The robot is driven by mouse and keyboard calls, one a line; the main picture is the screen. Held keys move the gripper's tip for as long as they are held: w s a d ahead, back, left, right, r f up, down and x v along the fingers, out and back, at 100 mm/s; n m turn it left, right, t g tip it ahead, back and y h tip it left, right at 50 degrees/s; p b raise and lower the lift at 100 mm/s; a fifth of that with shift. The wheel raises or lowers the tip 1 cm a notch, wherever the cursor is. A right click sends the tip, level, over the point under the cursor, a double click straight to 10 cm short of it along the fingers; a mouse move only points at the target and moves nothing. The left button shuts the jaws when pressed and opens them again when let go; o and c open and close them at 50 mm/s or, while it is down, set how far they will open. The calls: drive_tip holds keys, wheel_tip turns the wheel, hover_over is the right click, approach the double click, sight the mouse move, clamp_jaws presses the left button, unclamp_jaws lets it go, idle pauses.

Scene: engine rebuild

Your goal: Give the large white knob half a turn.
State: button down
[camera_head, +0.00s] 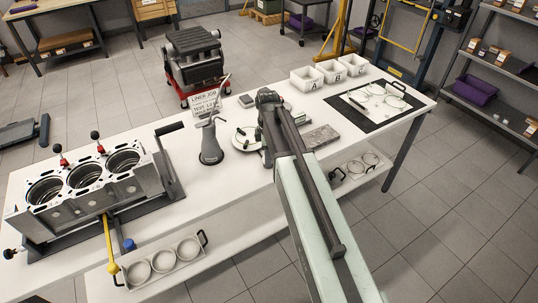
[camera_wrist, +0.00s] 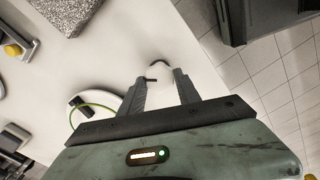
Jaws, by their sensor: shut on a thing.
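In the wrist view a rounded white knob (camera_wrist: 158,68) with a small dark mark sits between the two dark fingers of my gripper (camera_wrist: 160,80). The fingers are closed in on it from both sides, and its lower part is hidden between them. In the head view my arm reaches over the bench and hides the gripper's fingertips and the knob.
A round white plate with a green ring (camera_head: 247,138) lies beside my arm on the white bench (camera_head: 222,188). A grey slab (camera_head: 321,137) is to the right. An engine block (camera_head: 85,190) fills the left end.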

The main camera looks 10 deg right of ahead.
drive_tip(key=n, duration=0.4)
drive_tip(key=shift+w+d, duration=0.1)
drive_tip(key=shift+n, duration=2.2)
drive_tip(key=c, duration=0.9)
unclamp_jaws()
drive_tip(key=shift+o, duration=0.2)
drive_tip(key=shift+r, duration=0.1)
